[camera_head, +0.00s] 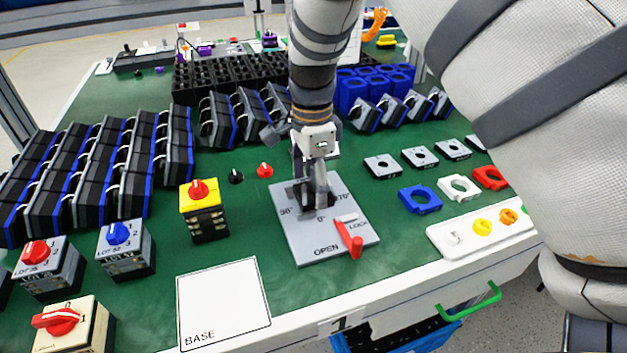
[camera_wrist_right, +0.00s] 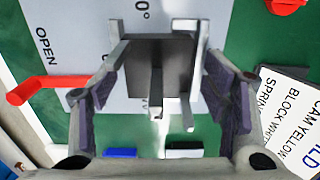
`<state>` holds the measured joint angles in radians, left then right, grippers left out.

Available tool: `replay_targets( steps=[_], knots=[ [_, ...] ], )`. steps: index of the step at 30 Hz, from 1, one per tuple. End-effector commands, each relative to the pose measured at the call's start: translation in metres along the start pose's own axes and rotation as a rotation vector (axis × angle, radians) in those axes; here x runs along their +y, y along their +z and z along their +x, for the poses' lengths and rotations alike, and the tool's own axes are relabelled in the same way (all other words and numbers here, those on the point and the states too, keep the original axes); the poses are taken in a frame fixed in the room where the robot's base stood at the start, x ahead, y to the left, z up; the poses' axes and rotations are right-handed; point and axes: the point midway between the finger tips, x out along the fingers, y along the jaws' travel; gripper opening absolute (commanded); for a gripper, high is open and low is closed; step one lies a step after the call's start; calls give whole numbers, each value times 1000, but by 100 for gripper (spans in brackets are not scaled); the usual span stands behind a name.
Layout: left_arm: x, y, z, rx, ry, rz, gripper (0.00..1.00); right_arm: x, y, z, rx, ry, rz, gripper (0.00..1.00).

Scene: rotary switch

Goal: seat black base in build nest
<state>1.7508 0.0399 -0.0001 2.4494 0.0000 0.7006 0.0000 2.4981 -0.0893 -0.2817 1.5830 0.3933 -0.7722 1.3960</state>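The build nest (camera_head: 289,230) is a light grey plate on the green table, marked with angles, OPEN and LOCK. Its red lever (camera_head: 350,240) lies between the two words and points to the table's front edge; the lever also shows in the right wrist view (camera_wrist_right: 45,88). My right gripper (camera_head: 316,198) points down over the middle of the nest. Whether the base rests fully in the nest is hidden. My left gripper is out of view.
An empty white card marked BASE (camera_head: 222,300) lies at front left. A yellow-topped switch (camera_head: 203,212) stands left of the nest. A white parts tray (camera_head: 480,232) and coloured rings (camera_head: 420,200) lie to the right. Black bins (camera_head: 235,72) stand behind.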

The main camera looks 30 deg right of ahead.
Motion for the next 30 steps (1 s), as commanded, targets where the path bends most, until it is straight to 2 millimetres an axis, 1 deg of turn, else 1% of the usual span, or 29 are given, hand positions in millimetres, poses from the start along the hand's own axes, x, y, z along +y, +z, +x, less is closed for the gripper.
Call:
replay_targets(
  steps=[8, 10, 11, 13, 18, 21, 25, 30],
  knots=[
    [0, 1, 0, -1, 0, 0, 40, -1, 0, -2, 0, -3, 0, 73],
    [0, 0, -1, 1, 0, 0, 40, -1, 0, -8, 0, -5, -1, 73],
    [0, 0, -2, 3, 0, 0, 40, -2, 0, -14, -1, -7, -1, 73],
    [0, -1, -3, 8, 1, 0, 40, -2, 0, -31, 0, -10, -1, 73],
    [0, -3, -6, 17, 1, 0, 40, -2, 0, -79, -1, -11, -1, 73],
    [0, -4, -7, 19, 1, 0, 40, -1, 0, -100, 0, -8, 0, 73],
    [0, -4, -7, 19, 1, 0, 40, -1, 0, -117, 1, -5, -1, 73],
    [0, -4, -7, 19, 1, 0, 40, -1, 0, -122, 1, -3, 0, 73]
  ],
)
